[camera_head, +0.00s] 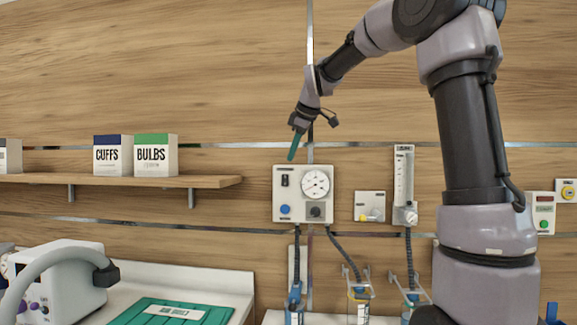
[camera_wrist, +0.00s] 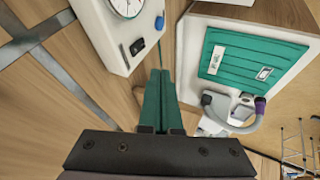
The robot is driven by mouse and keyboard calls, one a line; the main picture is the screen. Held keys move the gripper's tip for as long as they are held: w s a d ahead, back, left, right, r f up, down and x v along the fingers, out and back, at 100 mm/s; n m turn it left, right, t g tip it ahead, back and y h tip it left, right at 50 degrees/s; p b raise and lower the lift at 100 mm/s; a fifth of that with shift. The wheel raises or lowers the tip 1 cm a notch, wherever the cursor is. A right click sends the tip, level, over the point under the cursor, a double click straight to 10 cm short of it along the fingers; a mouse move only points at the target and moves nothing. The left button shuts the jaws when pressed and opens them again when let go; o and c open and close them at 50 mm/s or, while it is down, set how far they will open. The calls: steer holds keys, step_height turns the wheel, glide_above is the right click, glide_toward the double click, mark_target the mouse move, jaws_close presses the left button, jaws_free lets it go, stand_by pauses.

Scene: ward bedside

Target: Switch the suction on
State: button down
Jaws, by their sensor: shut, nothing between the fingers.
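The suction panel (camera_head: 295,201) is a white box on the wood wall with a round gauge (camera_head: 316,185), a black rocker switch (camera_head: 285,181), a blue button (camera_head: 285,210) and a dark knob (camera_head: 316,211). In the wrist view, the panel (camera_wrist: 113,49) is at the upper middle, with the switch (camera_wrist: 137,46) and blue button (camera_wrist: 159,22) showing. My gripper (camera_head: 292,157) has teal fingers, pointing down just above the panel's top edge in the head view, over the switch side. In the wrist view the fingers (camera_wrist: 159,74) lie together, empty, beside the panel. I cannot tell the switch's position.
A flowmeter (camera_head: 403,185) and a small outlet plate (camera_head: 370,206) are right of the panel. Hoses hang below to canisters (camera_head: 359,303). A shelf (camera_head: 120,181) with boxes is left.

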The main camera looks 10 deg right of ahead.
steer(key=shift+v, duration=0.8)
steer(key=shift+f, duration=0.1)
steer(key=shift+s+f, duration=0.2)
steer(key=shift+f, duration=0.45)
